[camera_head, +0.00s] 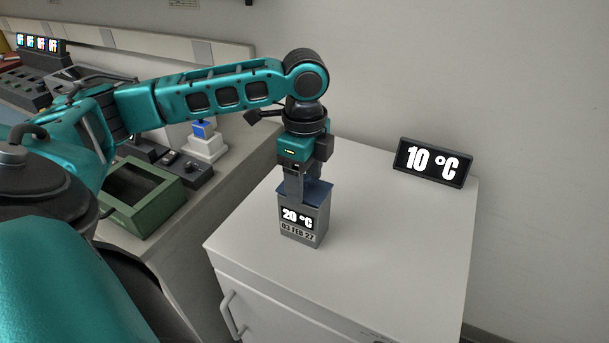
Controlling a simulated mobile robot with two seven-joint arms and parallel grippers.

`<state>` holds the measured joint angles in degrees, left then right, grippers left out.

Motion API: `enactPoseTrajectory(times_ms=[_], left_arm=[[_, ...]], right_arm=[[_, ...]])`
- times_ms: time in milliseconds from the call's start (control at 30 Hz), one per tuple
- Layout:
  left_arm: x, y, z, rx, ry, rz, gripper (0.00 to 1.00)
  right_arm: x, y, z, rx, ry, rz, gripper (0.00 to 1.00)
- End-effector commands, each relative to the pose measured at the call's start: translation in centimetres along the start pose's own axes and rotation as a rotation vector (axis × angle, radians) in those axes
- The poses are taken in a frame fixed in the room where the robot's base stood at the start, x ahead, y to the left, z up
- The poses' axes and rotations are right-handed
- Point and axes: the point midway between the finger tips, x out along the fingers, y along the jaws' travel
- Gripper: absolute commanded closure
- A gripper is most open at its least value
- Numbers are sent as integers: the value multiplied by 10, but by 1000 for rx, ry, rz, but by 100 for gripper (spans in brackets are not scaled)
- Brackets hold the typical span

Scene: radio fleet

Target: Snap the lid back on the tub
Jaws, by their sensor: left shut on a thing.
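The tub (303,223) is a small grey box, upright on the white cabinet top, with a front label reading "20 °C" and "03 FEB 27". The blue lid (319,190) is at the tub's top. I cannot tell whether it is fully seated. My left gripper (306,192) points straight down over the tub and is shut on the lid; its fingers hide the lid's middle. My right gripper is not in view.
A black display (433,162) reading "10 °C" stands at the back right of the white cabinet (390,240). The cabinet top around the tub is clear. On the left bench are a green open box (142,194), a white stand with a blue top (205,141) and dark devices.

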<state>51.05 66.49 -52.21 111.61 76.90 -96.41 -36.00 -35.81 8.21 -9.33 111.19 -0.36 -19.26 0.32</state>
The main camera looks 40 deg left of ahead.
Motion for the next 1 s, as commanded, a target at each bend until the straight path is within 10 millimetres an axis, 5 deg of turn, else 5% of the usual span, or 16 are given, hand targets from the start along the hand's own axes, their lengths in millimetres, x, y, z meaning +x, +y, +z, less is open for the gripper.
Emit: enactPoseTrajectory(times_ms=[967, 1000], left_arm=[[3, 0, 0, 0, 0, 0, 62], [3, 0, 0, 0, 0, 0, 30]], right_arm=[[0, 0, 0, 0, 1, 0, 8], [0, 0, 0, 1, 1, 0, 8]])
